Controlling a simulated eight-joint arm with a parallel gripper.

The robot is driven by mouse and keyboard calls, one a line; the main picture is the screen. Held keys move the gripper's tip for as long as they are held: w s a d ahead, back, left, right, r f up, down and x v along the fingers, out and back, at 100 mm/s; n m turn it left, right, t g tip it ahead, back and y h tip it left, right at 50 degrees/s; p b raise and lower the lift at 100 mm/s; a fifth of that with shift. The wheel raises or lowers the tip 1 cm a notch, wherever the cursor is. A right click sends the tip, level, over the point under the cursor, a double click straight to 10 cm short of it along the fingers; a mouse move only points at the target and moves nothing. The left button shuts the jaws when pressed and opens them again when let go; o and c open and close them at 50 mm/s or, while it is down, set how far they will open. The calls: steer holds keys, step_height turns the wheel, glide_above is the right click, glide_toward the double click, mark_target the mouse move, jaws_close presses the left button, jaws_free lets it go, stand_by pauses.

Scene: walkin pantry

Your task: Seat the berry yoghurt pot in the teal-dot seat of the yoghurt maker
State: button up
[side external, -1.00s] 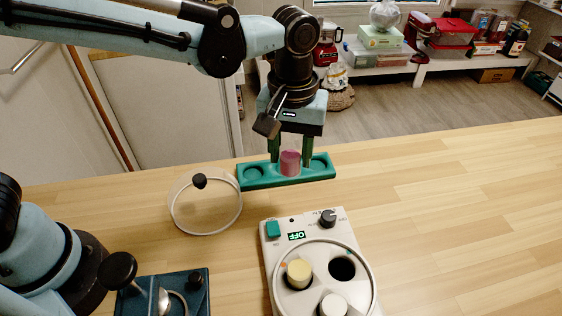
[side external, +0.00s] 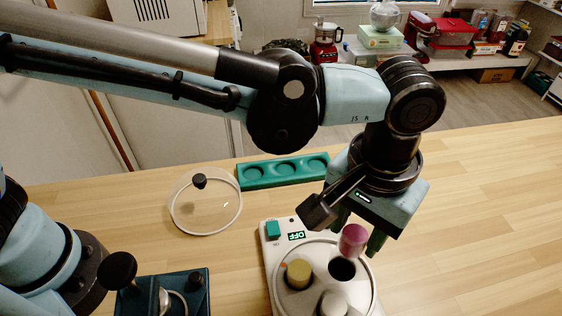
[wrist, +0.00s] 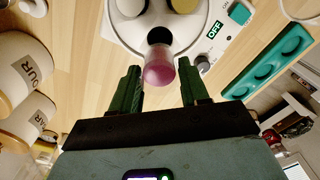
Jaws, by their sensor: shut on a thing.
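The pink berry yoghurt pot (side external: 353,239) is held between the green fingers of my gripper (side external: 358,238). It looks slightly tilted in the side view, and also shows in the wrist view (wrist: 159,70). It is above the yoghurt maker (side external: 271,258), just over the rear edge of the empty dark seat (side external: 342,270). A yellow pot (side external: 299,273) sits in the left seat and a white-topped pot (side external: 333,304) in the front one. The teal dot cannot be made out now.
The teal three-hollow rack (side external: 262,182) is empty behind the maker. A clear lid with a black knob (side external: 200,181) lies left of it. A dark blue device (side external: 190,283) stands at the front left. The table's right side is clear.

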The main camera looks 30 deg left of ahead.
steer(key=shift+f, duration=2.95)
steer(key=shift+f, duration=0.85)
stand_by(0.4)
steer(key=o, duration=1.2)
steer(key=shift+c, duration=0.2)
steer(key=shift+o, duration=0.6)
steer(key=shift+r, duration=3.55)
